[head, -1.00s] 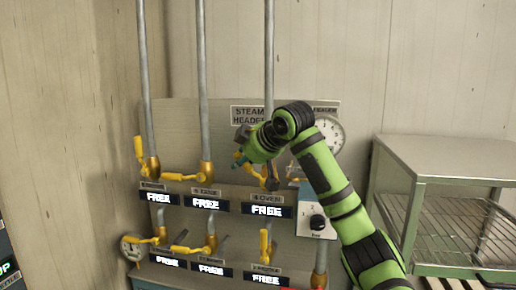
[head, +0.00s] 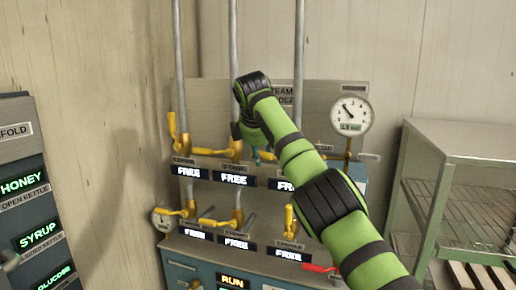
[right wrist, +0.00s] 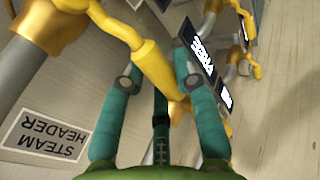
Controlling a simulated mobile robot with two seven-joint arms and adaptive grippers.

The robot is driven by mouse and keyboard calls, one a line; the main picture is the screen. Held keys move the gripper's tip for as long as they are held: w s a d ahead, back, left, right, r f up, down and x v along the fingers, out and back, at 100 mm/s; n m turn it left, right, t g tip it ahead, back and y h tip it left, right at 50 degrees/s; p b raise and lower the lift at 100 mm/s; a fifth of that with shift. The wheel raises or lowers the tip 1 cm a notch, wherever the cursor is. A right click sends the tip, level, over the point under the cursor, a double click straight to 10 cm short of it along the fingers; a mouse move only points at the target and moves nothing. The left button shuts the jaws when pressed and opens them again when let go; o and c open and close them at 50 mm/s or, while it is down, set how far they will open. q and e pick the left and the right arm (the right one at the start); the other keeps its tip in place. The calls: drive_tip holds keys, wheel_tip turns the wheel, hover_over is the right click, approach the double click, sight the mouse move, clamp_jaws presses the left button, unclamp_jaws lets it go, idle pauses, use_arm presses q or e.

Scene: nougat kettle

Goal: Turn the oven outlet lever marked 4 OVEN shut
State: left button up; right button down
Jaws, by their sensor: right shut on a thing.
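My right gripper (head: 254,152) is at the upper row of the steam panel, its arm crossing in from the lower right. The FREE display (head: 284,185) below is partly covered. My left gripper is out of view.
The neighbouring upper lever (head: 216,153) points left; the far-left one (head: 172,126) stands up. A lower row of levers (head: 290,219) is below. A round gauge (head: 351,115) is at the panel's right. A metal rack (head: 470,150) stands right.

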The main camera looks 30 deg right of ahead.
drive_tip(key=shift+a+f+p, duration=0.1)
drive_tip(key=shift+f+p, duration=0.2)
drive_tip(key=shift+p, duration=0.05)
drive_tip(key=shift+f+n+g+h, duration=0.3)
drive_tip(key=shift+g+h, duration=0.1)
drive_tip(key=shift+f, duration=0.1)
drive_tip(key=c, duration=0.9)
unclamp_jaws()
